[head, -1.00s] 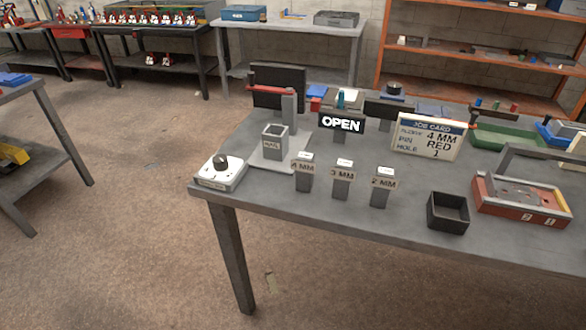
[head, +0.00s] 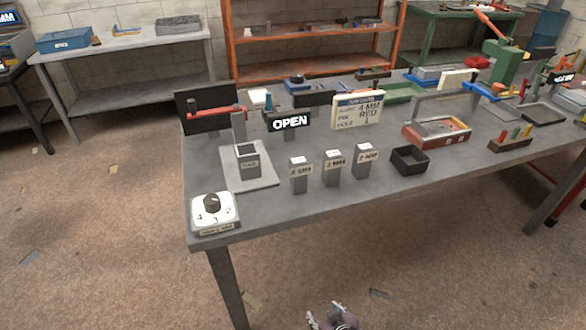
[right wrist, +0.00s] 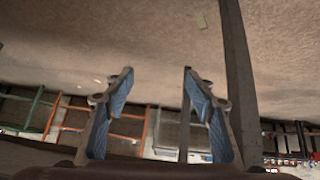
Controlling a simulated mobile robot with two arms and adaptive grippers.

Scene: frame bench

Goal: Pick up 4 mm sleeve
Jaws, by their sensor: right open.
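The 4 mm sleeve holder, a grey block labelled "4 MM" (head: 299,175), stands upright near the front of the bench in the head view. Its top is white, and the sleeve itself is too small to make out. Similar blocks labelled 3 MM (head: 332,168) and 2 MM (head: 363,161) stand to its right. My right gripper (head: 328,318) shows at the bottom edge of the head view, below and in front of the bench, well apart from the blocks. In the right wrist view its two blue-padded fingers (right wrist: 158,78) are spread with nothing between them. My left gripper is not in view.
The grey bench (head: 270,215) has a dial box (head: 213,212) at its front left corner. A nail block (head: 248,160) on a plate stands left of the sleeve blocks. A black open box (head: 409,160) sits right of them. An OPEN sign (head: 290,122) and job card (head: 358,110) stand behind.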

